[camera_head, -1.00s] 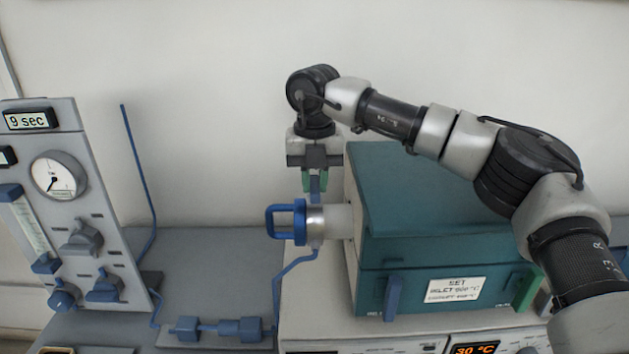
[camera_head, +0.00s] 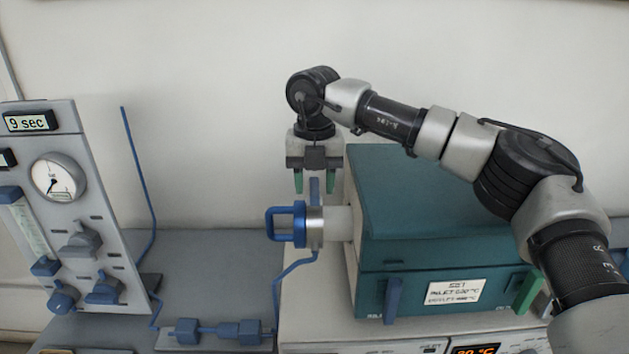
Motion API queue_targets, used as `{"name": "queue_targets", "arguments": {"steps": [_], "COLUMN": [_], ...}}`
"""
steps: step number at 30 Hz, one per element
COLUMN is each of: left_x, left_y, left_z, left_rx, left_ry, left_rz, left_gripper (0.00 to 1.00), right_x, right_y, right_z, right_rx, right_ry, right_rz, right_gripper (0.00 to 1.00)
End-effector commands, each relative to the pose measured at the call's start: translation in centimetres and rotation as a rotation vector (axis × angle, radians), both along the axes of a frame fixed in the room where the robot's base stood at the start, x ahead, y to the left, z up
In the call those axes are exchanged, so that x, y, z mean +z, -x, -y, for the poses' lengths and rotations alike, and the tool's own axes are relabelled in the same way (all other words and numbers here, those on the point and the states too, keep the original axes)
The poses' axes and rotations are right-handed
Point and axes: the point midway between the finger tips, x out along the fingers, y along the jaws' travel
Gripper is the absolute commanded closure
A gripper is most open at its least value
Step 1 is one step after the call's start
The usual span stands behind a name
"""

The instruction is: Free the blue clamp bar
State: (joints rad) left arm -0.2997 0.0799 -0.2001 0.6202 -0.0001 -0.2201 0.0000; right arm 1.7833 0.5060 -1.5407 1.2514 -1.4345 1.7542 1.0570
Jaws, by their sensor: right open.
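A blue upright bar (camera_head: 315,192), which looks like the clamp bar, rises from the metal collar (camera_head: 316,228) on the tube end at the furnace's left side. My right gripper (camera_head: 315,181) points down over it from above. Its green fingertips are spread, one on each side of the bar, with a visible gap to it. The bar's lower end is hidden by the collar. A blue end cap with a loop handle (camera_head: 284,223) sits on the tube end, left of the collar. My left gripper is not in view.
The teal furnace (camera_head: 450,225) stands right of the collar, with a blue handle (camera_head: 394,298) and a green one (camera_head: 524,292). A blue gas line (camera_head: 279,291) runs below the collar. A gauge panel (camera_head: 85,215) stands at left. The bench between is mostly clear.

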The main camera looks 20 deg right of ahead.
Motion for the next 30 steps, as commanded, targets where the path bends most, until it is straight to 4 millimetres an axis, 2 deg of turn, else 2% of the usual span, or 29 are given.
{"name": "queue_targets", "arguments": {"steps": [5,12,18,23,30], "left_x": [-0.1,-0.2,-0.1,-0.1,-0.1], "left_y": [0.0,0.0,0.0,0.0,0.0], "left_z": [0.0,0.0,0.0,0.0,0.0], "left_rx": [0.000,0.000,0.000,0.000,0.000], "left_ry": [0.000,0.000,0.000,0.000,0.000], "left_rz": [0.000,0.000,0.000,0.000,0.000], "left_gripper": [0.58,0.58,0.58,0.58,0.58], "right_x": [1.7,6.6,9.7,10.7,10.8], "right_y": [-0.1,0.0,0.0,0.0,0.0], "right_z": [0.0,-0.1,0.0,0.0,0.0], "right_rx": [-0.001,-0.001,-0.001,-0.001,0.000], "right_ry": [0.000,-0.001,0.000,-0.001,-0.001], "right_rz": [0.003,0.003,0.002,0.000,0.000], "right_gripper": [0.55,0.55,0.55,0.55,0.55]}}
